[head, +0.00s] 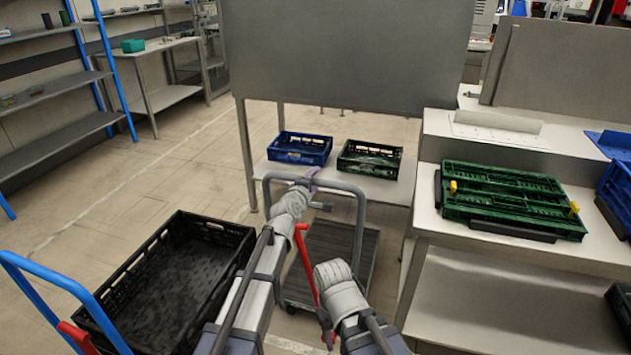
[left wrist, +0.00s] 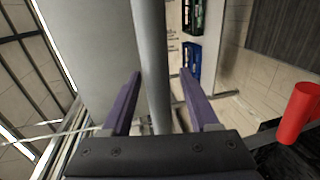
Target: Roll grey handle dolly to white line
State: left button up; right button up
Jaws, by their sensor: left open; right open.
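The grey handle dolly has an upright grey tube handle (head: 361,215) and a dark ribbed deck (head: 340,250) at picture centre. My left gripper (head: 308,178) is at the top bar of this handle. In the left wrist view the grey bar (left wrist: 152,60) runs between the two spread purple fingers of my left gripper (left wrist: 165,85), which is open around it, not clamped. My right gripper (head: 326,322) is low in front of the deck, with its fingers mostly hidden; it is open. A pale line (head: 135,180) crosses the floor on the left, and a short white strip (head: 290,345) shows at the bottom.
A black crate (head: 252,240) stands left of the dolly, by a blue handle (head: 45,270). A table behind bears a blue crate (head: 300,148) and a green crate (head: 370,158). A bench (head: 425,215) with green crates stands close on the right.

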pick_arm(q)
jog(key=shift+x, duration=0.95)
grip_shut()
dwell(0.7)
